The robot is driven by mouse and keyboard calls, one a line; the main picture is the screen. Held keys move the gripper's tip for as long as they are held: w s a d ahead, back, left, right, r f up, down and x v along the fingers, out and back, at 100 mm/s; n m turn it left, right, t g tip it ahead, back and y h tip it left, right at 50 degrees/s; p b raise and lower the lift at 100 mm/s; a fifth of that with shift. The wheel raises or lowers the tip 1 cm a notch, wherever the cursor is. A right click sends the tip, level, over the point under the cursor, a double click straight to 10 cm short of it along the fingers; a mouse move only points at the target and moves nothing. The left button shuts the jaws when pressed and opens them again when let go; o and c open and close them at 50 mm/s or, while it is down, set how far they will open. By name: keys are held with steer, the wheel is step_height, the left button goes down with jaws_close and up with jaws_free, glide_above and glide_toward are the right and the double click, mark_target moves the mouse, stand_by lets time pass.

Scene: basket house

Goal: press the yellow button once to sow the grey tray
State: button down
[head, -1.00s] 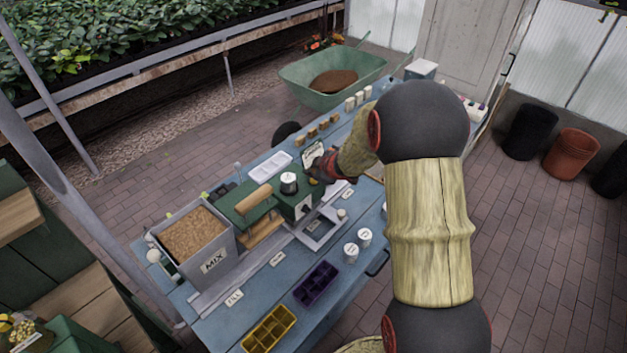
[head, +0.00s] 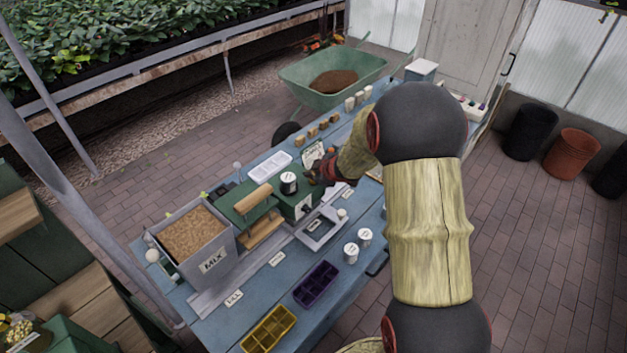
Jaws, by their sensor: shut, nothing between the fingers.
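The grey tray (head: 318,237) lies on the blue bench, at the right end of the grey track in front of the green machine (head: 292,212). I cannot make out a yellow button; my gripper and wrist cover part of the machine's right end. My gripper (head: 314,179), dark with red parts, is beside the upper right of the machine, behind the tray in the picture. It is shut and holds nothing. Its fingertips are small and I cannot tell whether they touch anything.
A grey MIX bin (head: 203,258) stands left of the machine. A purple tray (head: 317,285), a yellow tray (head: 269,329) and two white canisters (head: 351,253) stand along the front. A white tray (head: 269,167) and a white sign (head: 311,154) are behind the machine.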

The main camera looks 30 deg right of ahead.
steer(key=shift+f, duration=0.45)
stand_by(0.3)
steer(key=shift+r, duration=0.1)
steer(key=shift+r+p, duration=0.9)
steer(key=shift+r, duration=0.05)
step_height(320, 180, up, 5)
steer(key=p, duration=0.5)
steer(key=shift+r, duration=0.1)
steer(key=shift+d, duration=0.1)
stand_by(0.7)
